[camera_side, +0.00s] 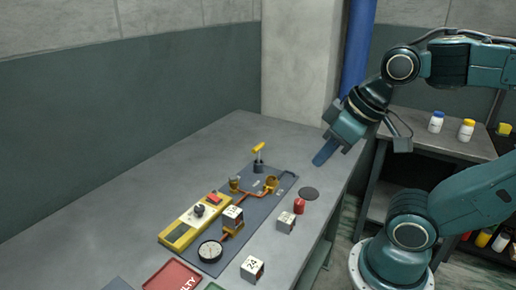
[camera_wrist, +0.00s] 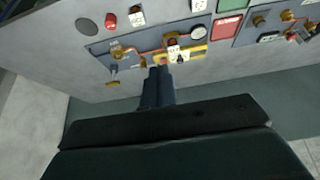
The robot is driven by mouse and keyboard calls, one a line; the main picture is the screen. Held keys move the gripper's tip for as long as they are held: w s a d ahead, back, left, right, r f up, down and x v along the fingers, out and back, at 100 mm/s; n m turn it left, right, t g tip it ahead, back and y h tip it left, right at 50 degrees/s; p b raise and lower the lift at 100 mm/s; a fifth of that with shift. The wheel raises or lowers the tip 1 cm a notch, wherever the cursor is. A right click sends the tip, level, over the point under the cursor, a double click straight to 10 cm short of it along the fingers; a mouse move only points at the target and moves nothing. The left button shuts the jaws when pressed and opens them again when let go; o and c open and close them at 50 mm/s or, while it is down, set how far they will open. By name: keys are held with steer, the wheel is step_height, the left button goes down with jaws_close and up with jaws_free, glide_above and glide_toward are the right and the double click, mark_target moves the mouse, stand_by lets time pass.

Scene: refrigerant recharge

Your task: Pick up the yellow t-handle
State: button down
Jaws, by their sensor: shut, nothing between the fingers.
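The yellow t-handle (camera_side: 259,148) stands upright in a dark holder (camera_side: 259,166) at the far end of the grey panel (camera_side: 222,250). In the wrist view a yellow bar, which looks like the t-handle (camera_wrist: 112,85), shows left of my fingers, below the panel's edge. My gripper (camera_side: 319,160) is in the air to the right of the t-handle in the side view, well apart from it, with its blue fingers pointing down and left. In the wrist view my gripper (camera_wrist: 159,69) shows its fingers together, with nothing held. No part of the t-handle is hidden in the side view.
The panel carries brass fittings (camera_side: 271,184), copper pipe, a gauge (camera_side: 210,251) and a yellow unit (camera_side: 188,227). A red can (camera_side: 299,205), white-topped cubes (camera_side: 252,269), a dark disc (camera_side: 309,193) and a red tray (camera_side: 172,277) lie around it. The table's left side is clear.

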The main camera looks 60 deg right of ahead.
stand_by(0.3)
steer(key=c, duration=1.3)
jaws_free()
steer(key=shift+w, duration=0.1)
